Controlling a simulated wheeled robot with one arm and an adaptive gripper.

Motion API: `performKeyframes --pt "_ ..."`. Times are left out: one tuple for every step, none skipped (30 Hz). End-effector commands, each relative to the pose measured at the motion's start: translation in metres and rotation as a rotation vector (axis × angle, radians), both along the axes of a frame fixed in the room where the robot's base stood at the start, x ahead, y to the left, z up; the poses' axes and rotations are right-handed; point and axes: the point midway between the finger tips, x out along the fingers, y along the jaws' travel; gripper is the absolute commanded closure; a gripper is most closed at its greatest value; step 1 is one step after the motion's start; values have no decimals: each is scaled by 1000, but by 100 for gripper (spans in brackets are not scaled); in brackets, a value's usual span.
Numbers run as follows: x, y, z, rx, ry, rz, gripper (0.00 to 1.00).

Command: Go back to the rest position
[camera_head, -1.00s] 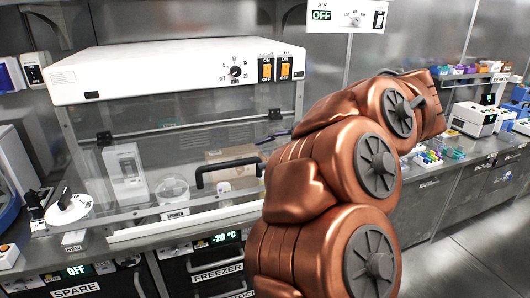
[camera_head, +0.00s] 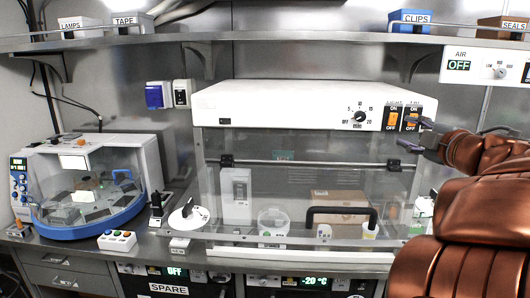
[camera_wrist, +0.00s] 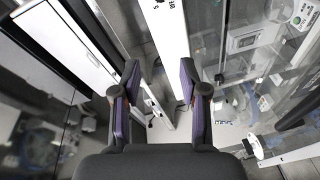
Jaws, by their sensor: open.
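My gripper (camera_head: 412,134) is at the right side of the head view, in front of the right end of the white-topped glass cabinet (camera_head: 290,104). It appears near the two orange switches (camera_head: 402,117); whether it touches anything there I cannot tell. In the wrist view my gripper (camera_wrist: 160,76) shows two purple-padded fingers spread apart with nothing between them. My copper arm fills the right edge of the head view and hides part of the bench there.
A blue-and-white machine (camera_head: 88,190) stands on the left of the bench. A black handle (camera_head: 340,211) sticks out at the cabinet front. A shelf (camera_head: 290,42) with labelled boxes runs above. A small button box (camera_head: 117,240) sits near the bench's front edge.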

Motion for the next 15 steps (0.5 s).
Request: performKeyframes --pt "0 -5 9 23 -32 -51 57" --pt "-1 -12 13 40 -49 -90 57" --pt "-3 -19 18 63 -70 -136 57" --pt "-4 -26 21 83 -81 -173 57" --pt "-6 -32 22 103 -91 -208 57" --pt "-9 -40 24 132 -102 -256 57" --pt "-12 -46 23 156 -109 -294 57" --pt "-15 -52 22 180 -114 -328 57" --pt "-20 -60 20 213 -115 -376 57" --pt "-23 -65 17 238 -117 -409 57" --pt "-27 -71 14 264 -115 -446 57" --pt "-33 -77 8 300 -110 -490 57" --pt "-37 -81 4 327 -104 -524 57" --pt "-41 -85 -2 355 -96 -557 57" --pt "-47 -90 -11 392 -82 -598 57"
